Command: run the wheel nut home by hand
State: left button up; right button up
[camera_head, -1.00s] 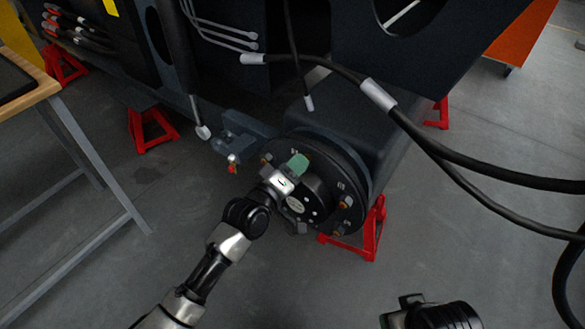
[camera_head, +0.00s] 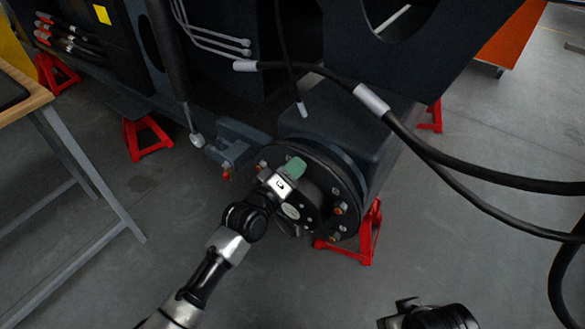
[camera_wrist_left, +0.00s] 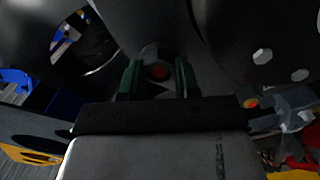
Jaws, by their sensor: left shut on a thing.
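The wheel hub (camera_head: 322,185) is a dark round flange with studs and several nuts around its rim, on the chassis end. My left gripper (camera_head: 292,168) reaches up to the upper left of the hub face, its green fingertips at a stud. In the left wrist view the two green fingers (camera_wrist_left: 159,78) stand on either side of the wheel nut (camera_wrist_left: 157,53), a grey nut with an orange-red centre, and are shut on it. How far the nut sits from the hub face cannot be told. My right gripper (camera_head: 405,312) is at the bottom edge, partly cut off; its jaws are unclear.
Thick black hoses (camera_head: 440,160) hang across the right side. Red stands (camera_head: 365,235) hold up the chassis. A bracket (camera_head: 235,145) juts out left of the hub. A workbench (camera_head: 30,95) is at the left. The floor in front is clear.

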pick_arm(q)
jog(key=shift+f, duration=0.1)
pick_arm(e)
jog(key=shift+r, duration=0.15)
dwell(0.4)
jog(key=shift+s+r, duration=0.1)
pick_arm(q)
jog(key=m+p, duration=0.1)
jog(key=m, duration=0.1)
jog(key=m+p, duration=0.1)
jog(key=m, duration=0.1)
jog(key=shift+s+r, duration=0.1)
jog(key=shift+r, duration=0.2)
jog(key=shift+f+m, duration=0.1)
jog(key=shift+m, duration=0.8)
jog(key=o, duration=1)
pick_arm(e)
jog(key=shift+w+a+f, duration=0.1)
jog(key=shift+w+f, duration=0.35)
jog(key=shift+f, duration=0.15)
pick_arm(q)
jog(key=shift+c, duration=1)
